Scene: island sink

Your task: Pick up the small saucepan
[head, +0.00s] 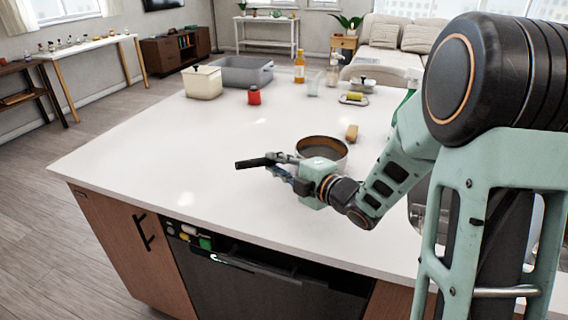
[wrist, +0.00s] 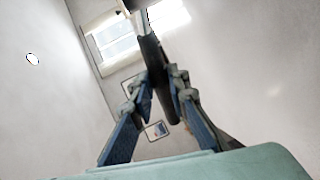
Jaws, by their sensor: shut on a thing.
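The small saucepan (head: 322,149) is a round pan with a brownish inner wall and a dark handle (head: 252,163) that points left. It is at the right part of the white island top, just behind my gripper (head: 282,167). My gripper is shut on the handle, whose end sticks out to the left of the fingers. In the wrist view the two fingers (wrist: 163,95) sit on either side of the dark handle (wrist: 153,58). My gripper partly hides the pan's near side. I cannot tell whether the pan touches the counter.
The counter's left and middle are clear.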

